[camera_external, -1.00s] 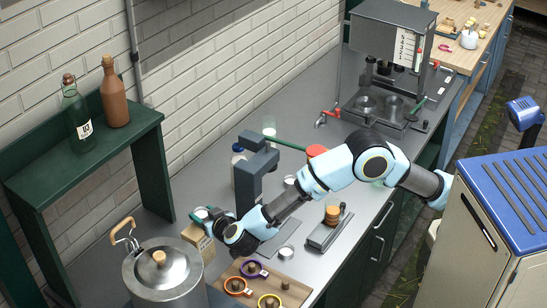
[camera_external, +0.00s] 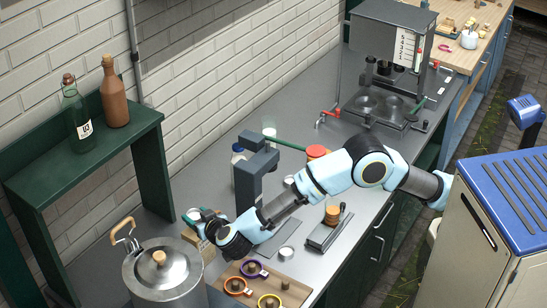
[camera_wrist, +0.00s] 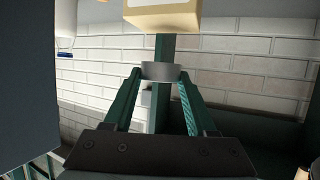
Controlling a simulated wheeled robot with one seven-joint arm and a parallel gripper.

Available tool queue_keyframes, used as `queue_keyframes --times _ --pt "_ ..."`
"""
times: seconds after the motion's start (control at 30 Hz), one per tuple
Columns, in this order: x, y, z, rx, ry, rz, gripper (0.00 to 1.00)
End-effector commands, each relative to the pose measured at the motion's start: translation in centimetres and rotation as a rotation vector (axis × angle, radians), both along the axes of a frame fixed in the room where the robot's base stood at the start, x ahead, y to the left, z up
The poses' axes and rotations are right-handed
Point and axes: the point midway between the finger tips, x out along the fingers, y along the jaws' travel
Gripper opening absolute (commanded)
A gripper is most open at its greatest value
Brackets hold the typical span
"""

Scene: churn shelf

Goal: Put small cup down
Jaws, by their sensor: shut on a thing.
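My gripper (camera_external: 196,215) is shut on a small cup, a short pale grey ring-like vessel. In the wrist view the small cup (camera_wrist: 160,71) sits between the two green fingertips (camera_wrist: 160,76). In the external view my gripper is at the left part of the grey counter (camera_external: 222,166), above and beside a tan carton (camera_external: 192,236), near the steel pot. The cup is small there and partly hidden by the fingers. I cannot tell its exact height above the counter.
A lidded steel pot (camera_external: 163,278) stands at the front left. A tray (camera_external: 262,270) with coloured rings and a small metal cup (camera_external: 287,253) are to the right. A dark post (camera_external: 256,170) stands behind. A green shelf (camera_external: 75,165) holds two bottles.

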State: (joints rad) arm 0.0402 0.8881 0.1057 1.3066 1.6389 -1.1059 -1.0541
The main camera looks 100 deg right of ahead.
Motion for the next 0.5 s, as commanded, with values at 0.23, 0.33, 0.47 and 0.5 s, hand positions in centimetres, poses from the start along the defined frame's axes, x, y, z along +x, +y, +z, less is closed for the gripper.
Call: queue_keyframes --times 0.23,0.33,0.47,0.5 --pt "0.0 0.1 -2.5 0.0 0.003 0.002 0.0" --pt "0.0 0.1 -3.7 0.0 0.001 0.001 0.0" --pt "0.0 0.0 -3.9 0.001 -0.002 0.001 0.0" --pt "0.0 0.0 -3.9 0.001 -0.002 0.001 0.0"
